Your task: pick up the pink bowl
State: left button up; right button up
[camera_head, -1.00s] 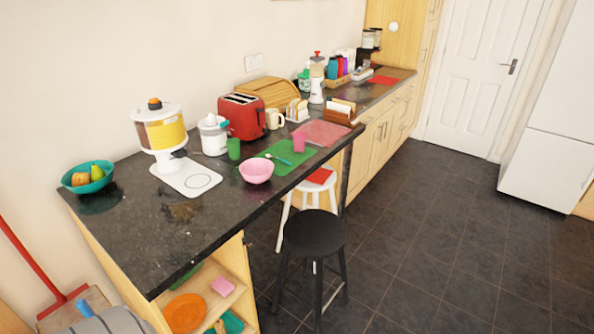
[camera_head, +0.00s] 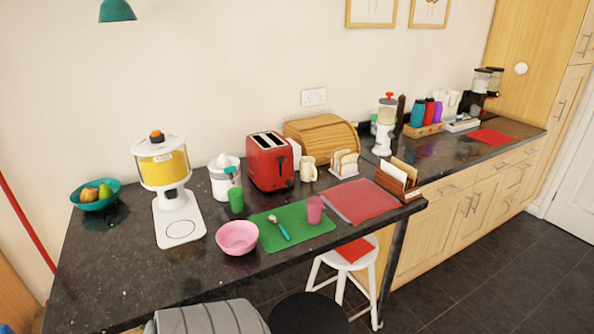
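The pink bowl (camera_head: 237,238) sits upright near the front edge of the dark granite counter (camera_head: 110,285). It stands at the left end of the green mat (camera_head: 300,228), and I cannot tell whether it touches the mat. It looks empty. Neither of my grippers shows in the head view.
A juice dispenser (camera_head: 165,185) stands left of the bowl. A green cup (camera_head: 236,200), a white juicer (camera_head: 223,177) and a red toaster (camera_head: 270,161) stand behind it. A pink cup (camera_head: 314,209) is on the mat. A black stool (camera_head: 307,314) and a white stool (camera_head: 347,257) are in front.

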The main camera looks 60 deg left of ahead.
aim_at(239, 238)
jog(key=i, duration=0.9)
jog(key=u, duration=2.55)
jog(key=i, duration=0.5)
jog(key=u, duration=0.05)
